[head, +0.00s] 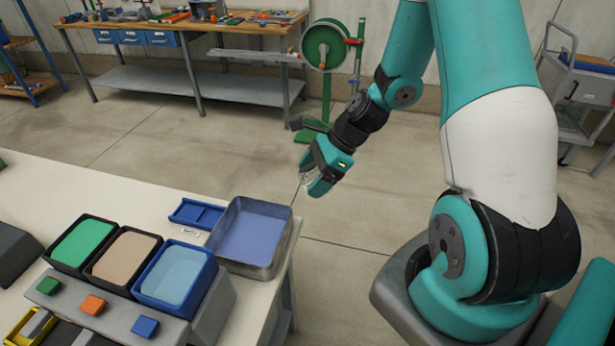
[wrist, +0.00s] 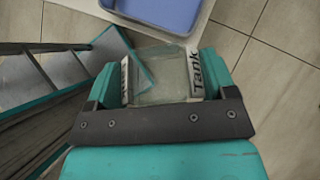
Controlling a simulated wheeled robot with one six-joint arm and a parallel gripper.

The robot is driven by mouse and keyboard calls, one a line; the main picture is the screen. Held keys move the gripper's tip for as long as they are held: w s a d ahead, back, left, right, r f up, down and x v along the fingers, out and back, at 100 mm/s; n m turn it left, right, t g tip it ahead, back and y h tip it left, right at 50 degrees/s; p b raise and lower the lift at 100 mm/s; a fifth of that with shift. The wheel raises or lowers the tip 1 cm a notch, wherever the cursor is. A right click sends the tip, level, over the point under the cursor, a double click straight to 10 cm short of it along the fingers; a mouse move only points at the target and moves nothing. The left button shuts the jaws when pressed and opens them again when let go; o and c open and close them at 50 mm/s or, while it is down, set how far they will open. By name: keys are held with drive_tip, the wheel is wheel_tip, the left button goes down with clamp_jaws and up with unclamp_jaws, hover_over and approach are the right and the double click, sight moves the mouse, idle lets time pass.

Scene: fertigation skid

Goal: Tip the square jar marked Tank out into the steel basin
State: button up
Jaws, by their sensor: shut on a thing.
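The square jar marked Tank (wrist: 160,82) is clear, with black-on-white labels on its sides. My gripper (wrist: 157,72) is shut on it, one finger on each side. In the head view my gripper (head: 318,178) hangs past the table's far right corner, apart from the basin, and mostly hides the jar. I cannot make out any contents in the jar. The steel basin (head: 246,267) stands at the table's right end with a flat blue surface inside. Its edge also shows at the top of the wrist view (wrist: 205,14).
Green, tan and light blue trays (head: 178,270) stand left of the basin, behind a panel with coloured buttons (head: 145,327). A blue holder (head: 197,214) sits beside the basin. A workbench (head: 180,30) and a green reel stand (head: 325,48) are behind.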

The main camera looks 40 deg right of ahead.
drive_tip(key=y+b, duration=0.1)
drive_tip(key=d+t+y+b, duration=0.1)
drive_tip(key=y+b, duration=0.1)
drive_tip(key=shift+s+d+r+b, duration=0.2)
drive_tip(key=shift+s+d+b, duration=0.1)
drive_tip(key=shift+s, duration=0.05)
drive_tip(key=shift+s+d+r+t+y+b, duration=0.2)
drive_tip(key=shift+r+t+y+b, duration=0.25)
drive_tip(key=shift+y+b, duration=0.4)
drive_tip(key=shift+d+r+t+y, duration=0.15)
drive_tip(key=shift+r+t+y, duration=0.1)
drive_tip(key=shift+r+y, duration=0.3)
